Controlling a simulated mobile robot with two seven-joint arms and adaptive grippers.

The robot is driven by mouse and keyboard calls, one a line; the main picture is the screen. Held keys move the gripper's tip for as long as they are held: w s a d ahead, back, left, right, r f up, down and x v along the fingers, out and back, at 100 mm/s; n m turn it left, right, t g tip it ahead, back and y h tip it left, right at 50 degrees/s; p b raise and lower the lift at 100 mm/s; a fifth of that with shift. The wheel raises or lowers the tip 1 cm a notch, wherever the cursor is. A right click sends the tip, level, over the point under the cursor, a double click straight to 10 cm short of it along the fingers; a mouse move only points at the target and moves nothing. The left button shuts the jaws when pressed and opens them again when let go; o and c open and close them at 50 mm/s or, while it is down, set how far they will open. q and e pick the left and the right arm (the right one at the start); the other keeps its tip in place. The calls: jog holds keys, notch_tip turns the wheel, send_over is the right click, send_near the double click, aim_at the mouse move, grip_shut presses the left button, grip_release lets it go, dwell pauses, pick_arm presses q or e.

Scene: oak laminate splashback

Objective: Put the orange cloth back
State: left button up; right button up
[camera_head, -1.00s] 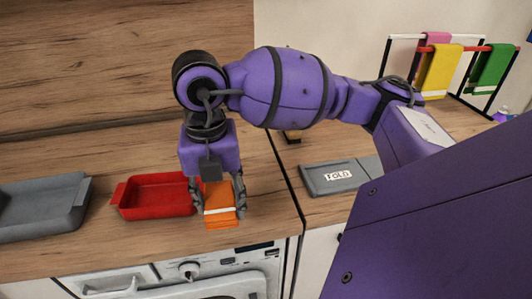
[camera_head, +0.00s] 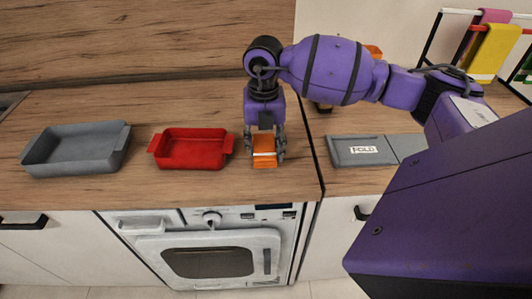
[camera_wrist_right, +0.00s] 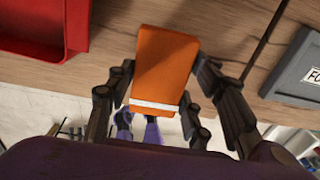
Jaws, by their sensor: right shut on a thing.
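The orange cloth (camera_head: 264,158), folded with a white stripe near one end, hangs between the fingers of my right gripper (camera_head: 266,152). In the wrist view the cloth (camera_wrist_right: 165,68) sits between the two fingers of the gripper (camera_wrist_right: 163,95), which is shut on it. It shows over the counter's front part, right of the red tray; I cannot tell the gap beneath it. At the back right stands a drying rack (camera_head: 428,42) with a pink cloth (camera_head: 494,15) and a yellow cloth (camera_head: 494,52) on its bars. My left gripper is not in view.
A red tray (camera_head: 191,133) and a grey tray (camera_head: 76,134) stand left on the wooden counter (camera_head: 110,188). A grey folding board (camera_head: 362,151) marked FOLD lies to the right. A washing machine (camera_head: 208,263) is below. An orange item (camera_head: 374,51) shows partly behind my arm.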

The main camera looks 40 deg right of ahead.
aim_at(266, 155)
jog(key=shift+w+d+f, duration=0.2)
jog(key=shift+d+f, duration=0.15)
jog(key=shift+f, duration=0.15)
jog(key=shift+w+f, duration=0.1)
jog(key=shift+f, duration=1.45)
jog(key=shift+f, duration=0.2)
jog(key=o, duration=1)
jog(key=shift+r, duration=0.1)
notch_tip(266, 155, up, 12)
jog(key=shift+r, duration=0.15)
